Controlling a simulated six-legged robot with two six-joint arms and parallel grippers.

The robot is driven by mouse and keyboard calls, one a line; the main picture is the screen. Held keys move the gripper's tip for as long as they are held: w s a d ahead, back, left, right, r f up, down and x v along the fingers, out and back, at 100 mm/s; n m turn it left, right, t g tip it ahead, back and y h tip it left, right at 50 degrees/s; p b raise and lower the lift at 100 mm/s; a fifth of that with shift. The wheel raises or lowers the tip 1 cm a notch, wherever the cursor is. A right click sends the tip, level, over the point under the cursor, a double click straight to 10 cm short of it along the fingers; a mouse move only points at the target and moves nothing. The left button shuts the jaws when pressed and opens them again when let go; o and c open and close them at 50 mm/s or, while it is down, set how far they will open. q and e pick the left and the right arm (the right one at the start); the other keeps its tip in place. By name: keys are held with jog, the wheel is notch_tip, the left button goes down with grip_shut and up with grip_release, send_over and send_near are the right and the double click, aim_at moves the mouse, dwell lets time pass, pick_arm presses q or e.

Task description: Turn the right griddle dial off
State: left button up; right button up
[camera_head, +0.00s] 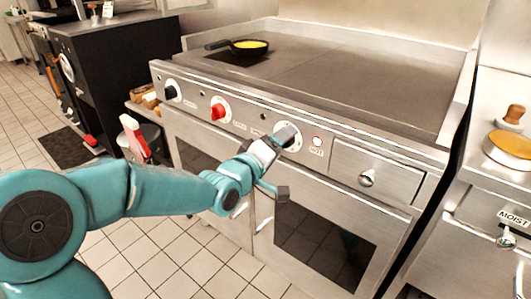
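The griddle's front panel carries a black dial (171,92) at left, a red dial (218,112) in the middle and the right dial's round pale plate (296,144). The right dial's knob is mostly hidden by my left gripper (284,165), so its setting cannot be seen. The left gripper is open. Its upper finger is in front of the right dial, and its lower finger hangs below the panel in front of the oven doors. Contact with the dial cannot be told. My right gripper is not in view.
A black pan (246,47) with yellow food stands on the griddle top (350,80). A drawer knob (366,179) sticks out further right. A red-handled item (134,139) stands left. The tiled floor in front is clear.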

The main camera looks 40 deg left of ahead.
pick_arm(q)
jog(key=s+r+b, duration=0.1)
jog(key=s+b, duration=0.1)
jog(key=s, duration=1.3)
jog(key=shift+s+d, duration=0.4)
jog(key=shift+d, duration=0.05)
jog(key=shift+d, duration=0.1)
